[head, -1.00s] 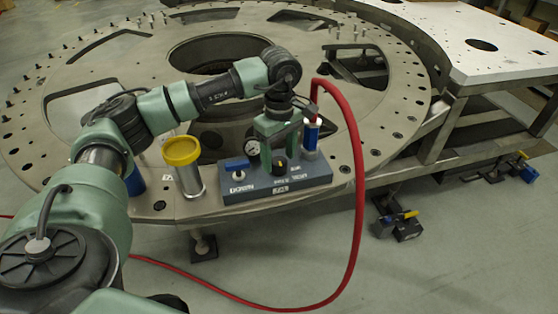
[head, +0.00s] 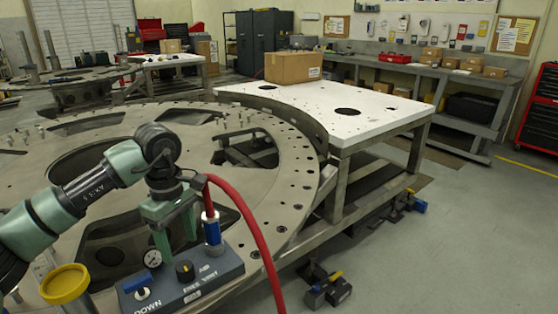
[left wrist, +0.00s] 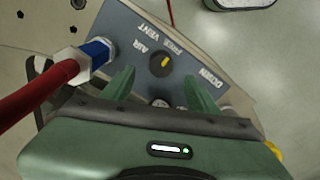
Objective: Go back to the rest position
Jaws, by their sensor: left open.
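My left gripper (head: 175,240) is open at the grey-blue control box (head: 215,277), its two green fingers pointing down over the box. The box has a black knob with a yellow pointer (left wrist: 160,65), a gauge (head: 152,258), a blue lever (head: 137,284) and lettering such as AIR, VENT and DOWN. A red hose (head: 243,212) joins it through a blue fitting (head: 212,230). My right gripper is out of view.
The box sits on the large round turret plate (head: 290,180). A yellow-capped cylinder (head: 65,284) stands left of it. A white-topped table (head: 350,122) with a cardboard box (head: 293,67) adjoins behind right. A workbench (head: 440,72) and red cabinet (head: 541,115) lie beyond open floor (head: 460,220).

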